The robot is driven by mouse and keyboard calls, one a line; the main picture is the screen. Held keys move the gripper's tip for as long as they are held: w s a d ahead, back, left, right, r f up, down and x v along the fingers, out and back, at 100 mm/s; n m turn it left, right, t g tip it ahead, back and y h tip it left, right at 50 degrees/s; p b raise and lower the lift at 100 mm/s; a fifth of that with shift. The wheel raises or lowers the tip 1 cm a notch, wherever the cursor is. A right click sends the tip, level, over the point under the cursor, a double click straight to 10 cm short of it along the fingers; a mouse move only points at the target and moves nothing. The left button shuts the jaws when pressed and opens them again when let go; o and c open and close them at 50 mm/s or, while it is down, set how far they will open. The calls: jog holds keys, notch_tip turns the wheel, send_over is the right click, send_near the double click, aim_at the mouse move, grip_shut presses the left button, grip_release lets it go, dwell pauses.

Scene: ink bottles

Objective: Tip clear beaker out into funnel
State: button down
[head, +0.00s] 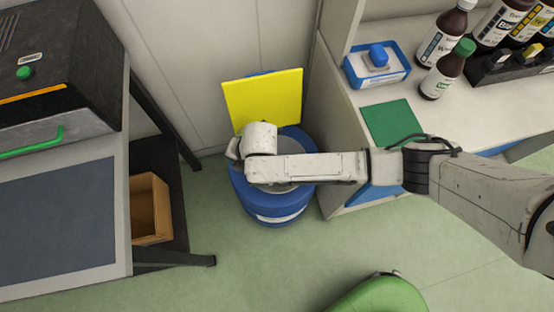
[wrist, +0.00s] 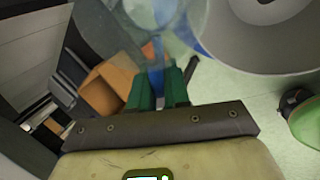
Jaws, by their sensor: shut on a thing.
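My gripper (wrist: 158,88) shows its green fingers in the wrist view, shut on the clear beaker (wrist: 150,42). The beaker is see-through, at the top middle of the wrist view, and its outline is hard to make out. I cannot tell its tilt or whether liquid is in it. The grey funnel (wrist: 240,35), with a dark-rimmed hole, fills the upper right of the wrist view, close beside the beaker. In the head view the funnel (head: 272,188) sits in the top of a blue drum (head: 272,214). My arm lies across it and hides the gripper and beaker there.
A yellow panel (head: 265,98) stands upright behind the drum. To the right, a counter holds a green mat (head: 392,122), brown bottles (head: 446,70) and a blue tray (head: 358,76). To the left are a bench (head: 60,215) and an orange-brown box (head: 150,208). A green rounded object (head: 372,298) is in front.

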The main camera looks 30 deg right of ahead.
jog(key=s+d+f+t+y+b, duration=0.1)
jog(key=t+b, duration=0.1)
jog(key=b, duration=0.1)
jog(key=s+d+f+t+y+b, duration=0.1)
jog(key=t+y+b, duration=0.1)
jog(key=b, duration=0.2)
jog(key=shift+y, duration=0.3)
jog(key=f+b, duration=0.1)
jog(key=b, duration=0.2)
jog(key=shift+s+f+t+b, duration=0.1)
jog(key=shift+t+b, duration=0.25)
jog(key=shift+t, duration=0.05)
jog(key=y+b, duration=0.1)
jog(key=b, duration=0.1)
jog(key=shift+f+t+b, duration=0.3)
jog(key=shift+t+b, duration=0.05)
jog(key=shift+t, duration=0.05)
jog(key=shift+r, duration=0.5)
jog(key=shift+s+t+y+b, duration=0.1)
jog(key=shift+t+y+b, duration=0.25)
jog(key=shift+b, duration=0.6)
jog(key=b, duration=0.1)
jog(key=t+y+b, duration=0.1)
jog(key=b, duration=0.1)
jog(key=shift+s+d+f, duration=0.1)
jog(key=shift+f, duration=0.15)
